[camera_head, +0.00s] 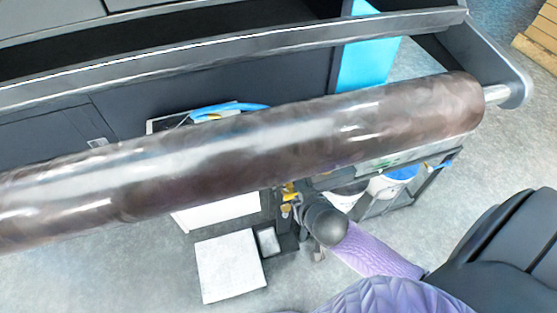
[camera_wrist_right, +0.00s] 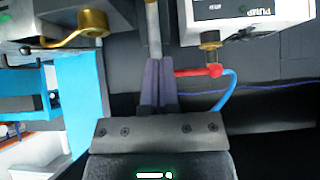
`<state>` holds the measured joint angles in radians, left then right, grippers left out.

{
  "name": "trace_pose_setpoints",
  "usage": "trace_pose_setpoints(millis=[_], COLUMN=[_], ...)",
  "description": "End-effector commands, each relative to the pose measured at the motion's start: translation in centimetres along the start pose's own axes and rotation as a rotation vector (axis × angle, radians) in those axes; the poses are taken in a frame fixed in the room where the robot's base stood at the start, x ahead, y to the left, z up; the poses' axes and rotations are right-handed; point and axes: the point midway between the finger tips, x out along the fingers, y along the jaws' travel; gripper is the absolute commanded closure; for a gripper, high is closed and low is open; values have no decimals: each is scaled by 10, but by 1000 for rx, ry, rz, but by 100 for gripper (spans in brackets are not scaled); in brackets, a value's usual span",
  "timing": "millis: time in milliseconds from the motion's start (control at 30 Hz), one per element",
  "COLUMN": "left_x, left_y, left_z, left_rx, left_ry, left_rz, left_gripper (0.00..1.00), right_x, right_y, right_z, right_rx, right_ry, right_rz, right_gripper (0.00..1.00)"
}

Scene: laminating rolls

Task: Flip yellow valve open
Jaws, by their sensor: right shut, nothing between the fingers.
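The yellow valve (camera_wrist_right: 80,28) shows at the upper left of the right wrist view, a gold lever with a round pivot and an arm curving down to the left. In the head view a small yellow part (camera_head: 288,192) shows just under the roll; I cannot tell whether it is the same valve. My right gripper (camera_wrist_right: 158,68) is shut, with its fingers together and empty. It is right of the valve and apart from it in the picture. In the head view the right gripper is hard to make out beyond the dark wrist. My left gripper is not in view.
A large dark roll (camera_head: 250,150) spans the head view above my right arm. In the wrist view, a white pump box (camera_wrist_right: 265,22) is at the upper right, with a red fitting (camera_wrist_right: 198,71) and blue hose (camera_wrist_right: 226,92) right of my fingers. A grey rod (camera_wrist_right: 153,30) shows beyond the fingertips.

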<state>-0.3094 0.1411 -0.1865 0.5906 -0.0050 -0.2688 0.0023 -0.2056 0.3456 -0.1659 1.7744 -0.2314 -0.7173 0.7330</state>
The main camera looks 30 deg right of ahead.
Motion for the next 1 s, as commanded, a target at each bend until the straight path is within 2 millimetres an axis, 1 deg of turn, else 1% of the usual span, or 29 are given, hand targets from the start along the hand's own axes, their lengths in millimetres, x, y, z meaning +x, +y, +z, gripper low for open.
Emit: trace_pose_setpoints(millis=[200, 300, 367, 600, 767, 800, 900, 1000], left_x=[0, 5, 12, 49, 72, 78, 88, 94], left_y=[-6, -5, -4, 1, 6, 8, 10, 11], left_z=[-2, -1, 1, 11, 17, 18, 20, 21], left_rx=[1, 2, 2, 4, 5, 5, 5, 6], left_ry=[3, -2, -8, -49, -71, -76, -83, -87], left_rz=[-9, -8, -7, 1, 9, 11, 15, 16], left_gripper=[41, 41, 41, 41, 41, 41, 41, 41], right_x=[0, 8, 17, 72, 106, 112, 122, 127], right_y=[0, 0, 0, 0, 0, 0, 0, 0], right_z=[0, 2, 4, 7, 8, 12, 24, 29], right_rx=[-1, -3, -4, -5, -4, -4, -5, -4], right_ry=[-1, -2, -2, -5, -5, -8, -9, -6], right_rz=[0, 0, 0, 1, 2, 2, 1, 0], right_gripper=[100, 100, 100, 100, 100, 100, 100, 100])
